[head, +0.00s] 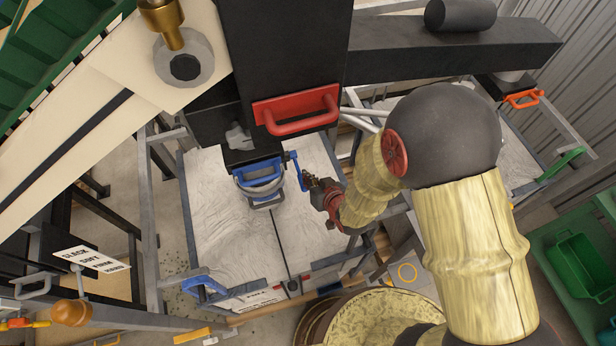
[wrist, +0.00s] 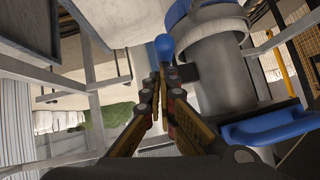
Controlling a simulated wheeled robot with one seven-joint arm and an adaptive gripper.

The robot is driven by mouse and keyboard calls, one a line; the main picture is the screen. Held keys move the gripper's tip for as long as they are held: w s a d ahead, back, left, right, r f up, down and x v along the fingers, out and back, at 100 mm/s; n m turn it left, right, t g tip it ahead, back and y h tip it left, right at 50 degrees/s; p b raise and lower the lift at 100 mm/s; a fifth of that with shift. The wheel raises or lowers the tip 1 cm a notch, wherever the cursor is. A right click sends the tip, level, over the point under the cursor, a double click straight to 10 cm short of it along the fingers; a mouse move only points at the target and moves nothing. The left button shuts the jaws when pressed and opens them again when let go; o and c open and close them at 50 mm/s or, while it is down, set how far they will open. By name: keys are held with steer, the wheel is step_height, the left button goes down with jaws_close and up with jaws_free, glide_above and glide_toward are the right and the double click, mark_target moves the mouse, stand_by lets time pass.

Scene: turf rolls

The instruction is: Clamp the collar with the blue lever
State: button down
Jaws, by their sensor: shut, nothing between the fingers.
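The collar (head: 258,178) is a blue and grey ring under the black column, above the pale sheet. In the wrist view a grey cylinder with blue at its top (wrist: 213,62) stands right of my fingers. The blue lever (head: 294,164) sticks out at the collar's right side and slopes down toward my gripper. Its round blue knob (wrist: 165,46) shows just beyond my fingertips in the wrist view. My gripper (head: 309,181) is shut and empty beside the lever's lower end; it also shows in the wrist view (wrist: 165,74). I cannot tell whether the fingertips touch the knob.
A red handle (head: 297,110) sits on the black column above the collar. Another blue handle (wrist: 268,125) is at the lower right of the wrist view. Grey frame rails (head: 151,220) surround the pale sheet (head: 217,225). A brass nozzle (head: 163,22) hangs at the upper left.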

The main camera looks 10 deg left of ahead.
steer(key=f+t+y+b, duration=0.1)
steer(key=f+b, duration=0.1)
steer(key=b, duration=0.4)
steer(key=f+t+y+b, duration=0.1)
steer(key=f+b, duration=0.1)
steer(key=b, duration=0.4)
steer(key=shift+s+d+f+t+b, duration=0.2)
steer(key=shift+f+t+b, duration=0.1)
steer(key=shift+f, duration=0.1)
steer(key=shift+a+f+b, duration=0.1)
steer(key=shift+f+b, duration=0.1)
steer(key=shift+b, duration=0.25)
steer(key=shift+w, duration=0.1)
